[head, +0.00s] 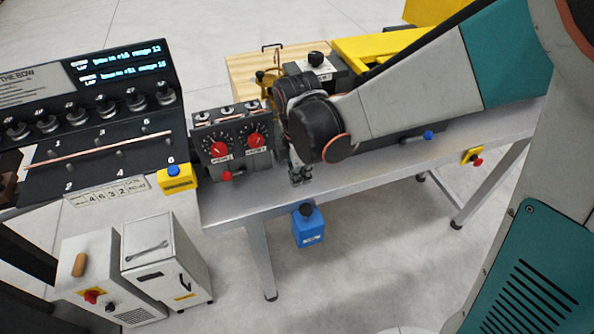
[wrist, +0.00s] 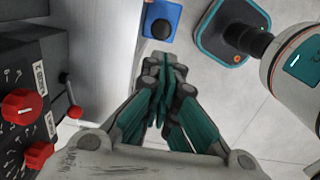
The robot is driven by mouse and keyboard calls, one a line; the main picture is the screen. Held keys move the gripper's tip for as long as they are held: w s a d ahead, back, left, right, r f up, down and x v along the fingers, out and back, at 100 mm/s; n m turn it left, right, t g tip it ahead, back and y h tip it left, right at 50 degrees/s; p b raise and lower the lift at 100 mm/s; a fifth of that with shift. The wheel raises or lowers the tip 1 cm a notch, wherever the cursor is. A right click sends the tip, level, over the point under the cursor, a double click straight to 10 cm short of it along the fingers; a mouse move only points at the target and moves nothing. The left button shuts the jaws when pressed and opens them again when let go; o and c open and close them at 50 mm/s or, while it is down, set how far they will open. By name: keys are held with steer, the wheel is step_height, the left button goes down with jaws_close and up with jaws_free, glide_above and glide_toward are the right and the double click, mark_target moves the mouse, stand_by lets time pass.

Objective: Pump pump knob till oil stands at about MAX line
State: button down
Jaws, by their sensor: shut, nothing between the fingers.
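A blue box (head: 310,232) with a round black knob (head: 306,210) on top is mounted at the front edge of the bench, below its top. The blue box (wrist: 147,12) and its black knob (wrist: 162,28) also show at the top of the wrist view. Another black knob (head: 316,58) tops a grey unit at the back of the bench. I cannot tell which knob is the pump's. No oil level or MAX line is readable. My gripper (head: 301,176) is shut and empty, pointing down above the blue box; its fingertips (wrist: 163,62) are apart from the knob.
A control box (head: 232,141) with red dials stands left of my gripper; its red-tipped lever (wrist: 76,112) is close by in the wrist view. A grey cabinet (head: 160,265) stands on the floor.

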mark_target(301, 211)
steer(key=f+b, duration=0.3)
steer(key=f, duration=0.1)
steer(key=f+b, duration=0.3)
steer(key=f, duration=0.2)
steer(key=f+b, duration=0.3)
steer(key=f, duration=0.2)
steer(key=shift+w+d, duration=0.2)
steer(key=shift+w, duration=0.2)
step_height(301, 211, down, 3)
steer(key=b, duration=0.2)
steer(key=shift+b, duration=0.4)
steer(key=shift+s+r, duration=0.1)
step_height(301, 211, up, 14)
steer(key=p, duration=0.9)
steer(key=shift+s+a, duration=0.2)
steer(key=shift+s, duration=0.1)
